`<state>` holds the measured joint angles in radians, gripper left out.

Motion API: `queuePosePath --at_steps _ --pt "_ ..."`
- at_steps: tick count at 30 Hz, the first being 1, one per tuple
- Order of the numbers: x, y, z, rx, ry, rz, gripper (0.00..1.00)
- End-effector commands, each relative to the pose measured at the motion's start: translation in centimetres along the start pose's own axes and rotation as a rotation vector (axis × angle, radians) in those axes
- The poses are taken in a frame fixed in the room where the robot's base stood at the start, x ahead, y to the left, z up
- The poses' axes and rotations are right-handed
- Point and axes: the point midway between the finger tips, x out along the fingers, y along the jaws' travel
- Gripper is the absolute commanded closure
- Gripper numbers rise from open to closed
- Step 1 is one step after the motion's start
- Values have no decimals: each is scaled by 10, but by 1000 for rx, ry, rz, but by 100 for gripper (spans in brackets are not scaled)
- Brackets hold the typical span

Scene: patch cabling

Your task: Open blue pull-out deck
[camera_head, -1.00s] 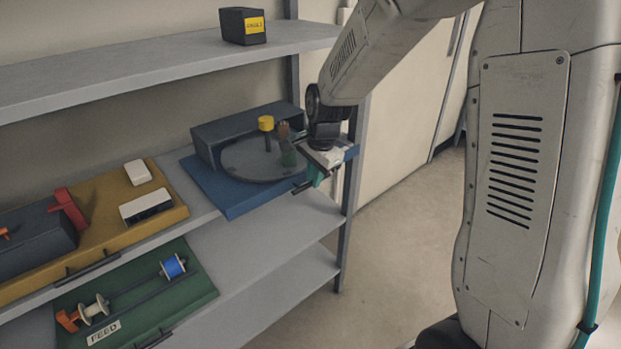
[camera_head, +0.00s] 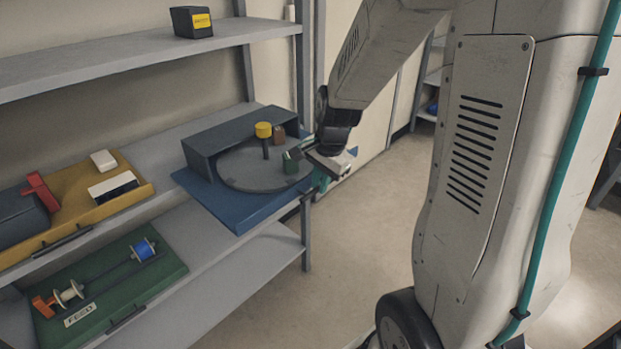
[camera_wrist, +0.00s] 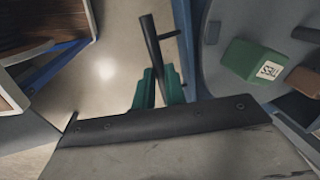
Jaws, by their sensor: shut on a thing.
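The blue pull-out deck (camera_head: 238,214) stands out past the front of the middle shelf and carries a grey turntable (camera_head: 240,176). A yellow-topped post (camera_head: 263,131), a green block (camera_head: 292,161) and a brown block (camera_head: 279,134) stand on it. My gripper (camera_head: 321,184) is at the deck's front edge. In the wrist view, its teal fingers (camera_wrist: 158,88) are shut on a dark bar handle (camera_wrist: 150,42) beside the deck's blue edge (camera_wrist: 183,30). The handle is mostly hidden behind the gripper in the head view.
A yellow deck (camera_head: 130,205) lies left on the same shelf, with a red part and white boxes. A green deck (camera_head: 165,269) with spools lies below. A dark box (camera_head: 191,22) stands on the top shelf (camera_head: 130,57). The floor (camera_head: 350,235) in front is open.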

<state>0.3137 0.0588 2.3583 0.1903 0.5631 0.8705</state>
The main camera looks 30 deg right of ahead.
Motion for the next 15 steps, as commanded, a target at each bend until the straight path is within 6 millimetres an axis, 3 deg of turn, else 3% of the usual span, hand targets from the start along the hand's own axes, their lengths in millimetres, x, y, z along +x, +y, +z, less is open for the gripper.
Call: queuePosePath --at_steps 14,15 --pt "-1 4 0 2 -3 2 100" --pt "-1 4 0 2 -3 2 76"
